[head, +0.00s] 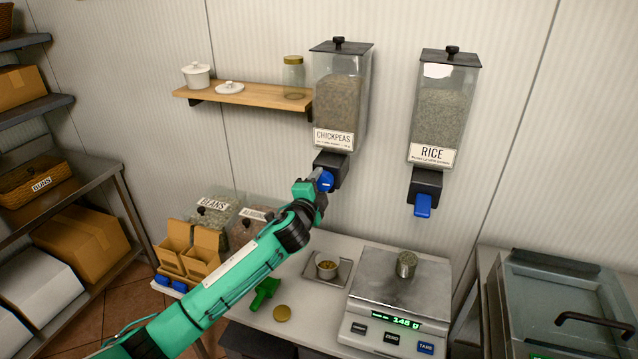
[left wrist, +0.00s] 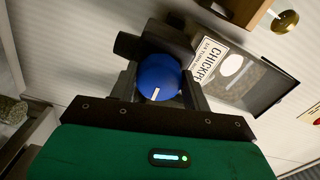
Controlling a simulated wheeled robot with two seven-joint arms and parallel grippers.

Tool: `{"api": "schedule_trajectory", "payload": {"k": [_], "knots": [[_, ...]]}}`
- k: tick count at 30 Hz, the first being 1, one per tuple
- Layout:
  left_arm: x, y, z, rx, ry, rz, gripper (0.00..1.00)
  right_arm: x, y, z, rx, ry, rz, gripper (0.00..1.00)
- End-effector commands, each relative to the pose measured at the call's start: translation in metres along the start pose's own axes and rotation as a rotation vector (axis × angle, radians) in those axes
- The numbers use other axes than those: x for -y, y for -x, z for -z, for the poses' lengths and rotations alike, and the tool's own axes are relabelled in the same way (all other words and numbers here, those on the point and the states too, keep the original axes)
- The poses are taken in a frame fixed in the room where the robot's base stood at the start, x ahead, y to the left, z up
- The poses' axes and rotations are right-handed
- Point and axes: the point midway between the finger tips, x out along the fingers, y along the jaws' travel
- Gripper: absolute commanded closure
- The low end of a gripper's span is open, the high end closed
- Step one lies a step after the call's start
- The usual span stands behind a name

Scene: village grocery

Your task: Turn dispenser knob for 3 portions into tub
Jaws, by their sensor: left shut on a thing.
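The chickpeas dispenser (head: 341,97) hangs on the wall, clear-sided and filled, with a black spout. Its round blue knob (head: 326,181) also shows in the left wrist view (left wrist: 159,78), with a white pointer mark near its lower edge. My left gripper (head: 320,183) is shut on this knob, one dark finger on each side of it. Below the spout, a small tub (head: 327,273) holding some chickpea-coloured contents stands on a metal plate (head: 315,281). My right gripper is not in view.
The rice dispenser (head: 441,104) with a blue handle hangs to the right. A scale (head: 379,311) bears a small metal container (head: 406,264); its display seems to read 148 g. A green scoop (head: 264,293) and a round lid (head: 282,313) lie on the counter. A wooden shelf (head: 243,95) is above left.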

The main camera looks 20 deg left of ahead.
Motion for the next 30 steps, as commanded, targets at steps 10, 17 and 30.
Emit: {"api": "schedule_trajectory", "payload": {"k": [10,17,30], "knots": [[-0.0002,0.0001,0.0,0.0,-0.052,0.0,0.74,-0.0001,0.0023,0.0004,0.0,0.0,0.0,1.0],[-0.0004,0.0001,0.0001,0.0,-0.051,0.0,0.74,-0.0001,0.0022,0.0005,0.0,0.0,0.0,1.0],[-0.0002,0.0002,0.0001,0.0,-0.05,0.0,0.3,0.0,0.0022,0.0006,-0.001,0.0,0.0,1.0]]}}
